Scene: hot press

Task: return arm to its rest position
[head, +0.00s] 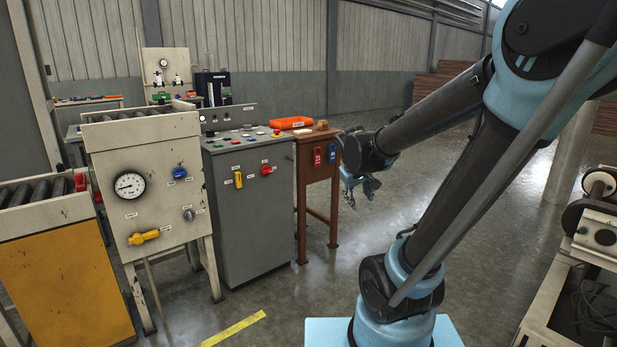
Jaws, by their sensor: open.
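My gripper (361,192) hangs at the end of my folded arm (430,115), near the middle of the head view. Its fingers point down and are apart, with nothing between them. It is over open floor as seen here, just right of a brown wooden table (317,172). I cannot tell the exact gap between the gripper and the table. The arm's upper links fill the right side of the view.
A grey control cabinet (247,215) and a cream gauge panel (155,205) stand at the left. An orange tray (291,123) lies on the wooden table. Machinery (590,240) stands at the right edge. The floor (290,300) in front of the cabinet is clear.

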